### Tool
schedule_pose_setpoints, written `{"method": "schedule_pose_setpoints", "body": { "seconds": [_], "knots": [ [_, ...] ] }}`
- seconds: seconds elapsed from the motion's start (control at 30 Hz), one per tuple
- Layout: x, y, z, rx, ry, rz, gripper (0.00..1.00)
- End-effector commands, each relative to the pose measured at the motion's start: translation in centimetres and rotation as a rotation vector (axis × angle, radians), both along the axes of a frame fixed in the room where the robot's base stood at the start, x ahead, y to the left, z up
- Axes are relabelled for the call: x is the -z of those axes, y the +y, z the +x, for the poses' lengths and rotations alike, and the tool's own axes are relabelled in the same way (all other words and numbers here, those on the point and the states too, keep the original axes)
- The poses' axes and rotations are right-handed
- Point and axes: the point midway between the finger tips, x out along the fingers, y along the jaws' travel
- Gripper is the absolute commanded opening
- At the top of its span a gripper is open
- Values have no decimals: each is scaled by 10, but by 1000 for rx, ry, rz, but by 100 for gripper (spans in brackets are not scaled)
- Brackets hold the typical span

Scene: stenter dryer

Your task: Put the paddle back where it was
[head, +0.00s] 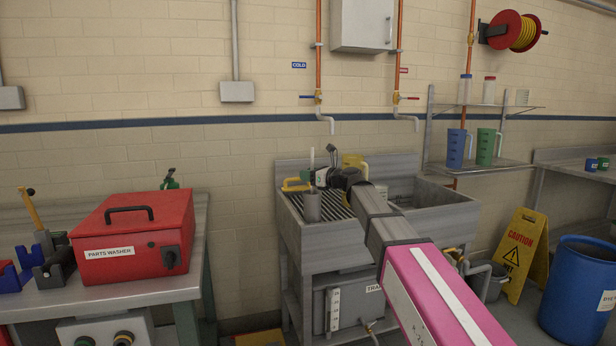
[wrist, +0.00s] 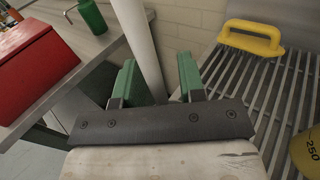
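A white shaft, apparently the paddle (head: 312,158), stands upright above a grey cylindrical holder (head: 311,207) at the sink's left front. In the wrist view the shaft (wrist: 138,40) passes across the gap between my fingers, closer to the left one. My gripper (wrist: 157,82) has green fingers set apart, with a gap showing between shaft and right finger. It also appears in the head view, at the sink (head: 318,178). I cannot tell how deep the shaft lies between the fingers. The paddle's lower end is hidden.
A yellow-handled tool (wrist: 252,36) lies on the slatted drainboard (wrist: 285,75). A yellow jug (head: 352,160) stands behind my gripper. A red parts washer (head: 135,235) is on the bench to the left. A caution sign (head: 522,255) and blue drum (head: 578,285) stand at right.

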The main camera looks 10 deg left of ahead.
Motion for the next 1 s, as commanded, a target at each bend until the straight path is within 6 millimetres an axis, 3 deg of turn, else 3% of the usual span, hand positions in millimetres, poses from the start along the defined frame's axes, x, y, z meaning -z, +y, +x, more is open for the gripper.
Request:
{"method": "schedule_pose_setpoints", "body": {
  "seconds": [0.5,0.7,0.9,1.0],
  "knots": [
    [-3,-89,-36,2,-1,1,37],
    [-3,-106,-42,0,0,0,37],
    [-3,-109,-42,0,-1,0,37],
    [8,-113,-43,3,-23,-36,37]
  ]
}}
